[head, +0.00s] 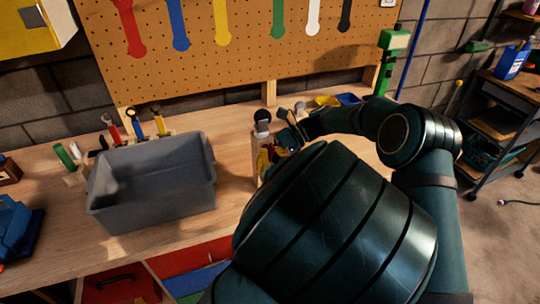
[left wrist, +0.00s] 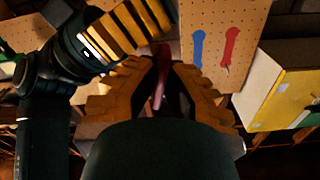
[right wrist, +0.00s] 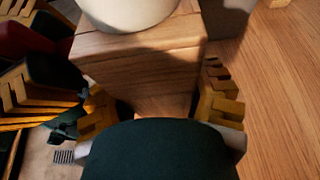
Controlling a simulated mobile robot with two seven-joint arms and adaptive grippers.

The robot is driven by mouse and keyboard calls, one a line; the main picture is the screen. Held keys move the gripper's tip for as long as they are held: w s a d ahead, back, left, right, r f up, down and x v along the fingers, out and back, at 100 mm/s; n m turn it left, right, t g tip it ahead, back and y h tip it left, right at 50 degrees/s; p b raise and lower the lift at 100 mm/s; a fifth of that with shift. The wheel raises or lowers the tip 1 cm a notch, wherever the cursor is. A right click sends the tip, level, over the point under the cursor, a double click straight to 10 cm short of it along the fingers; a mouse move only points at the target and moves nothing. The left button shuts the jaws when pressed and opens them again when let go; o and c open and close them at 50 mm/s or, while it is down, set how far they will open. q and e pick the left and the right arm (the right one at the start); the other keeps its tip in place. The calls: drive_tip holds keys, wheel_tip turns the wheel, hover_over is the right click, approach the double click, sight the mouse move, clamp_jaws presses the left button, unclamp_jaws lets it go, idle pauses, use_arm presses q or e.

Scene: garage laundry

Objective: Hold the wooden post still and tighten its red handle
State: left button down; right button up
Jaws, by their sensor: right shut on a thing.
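The wooden post (head: 257,144) stands on the workbench right of the grey bin, with a dark round top. In the right wrist view the post (right wrist: 140,65) is between the fingers of my right gripper (right wrist: 160,105), which is shut on it; a pale round piece sits on its top. The red handle (left wrist: 160,78) shows in the left wrist view between the yellow fingers of my left gripper (left wrist: 168,75), with dark gaps beside it. The left gripper (head: 266,160) is partly hidden in the head view by my arm. I cannot tell whether its fingers touch the handle.
A grey bin (head: 150,212) stands on the workbench (head: 60,225) left of the post. Small tools (head: 135,125) stand behind it. A pegboard (head: 200,65) with coloured tool shapes is at the back. A shelf cart (head: 495,110) stands at right. My arms cover the bench's right part.

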use_arm(q)
drive_tip(key=shift+a, duration=0.1)
drive_tip(key=c, duration=1.1)
unclamp_jaws()
drive_tip(key=v, duration=1.2)
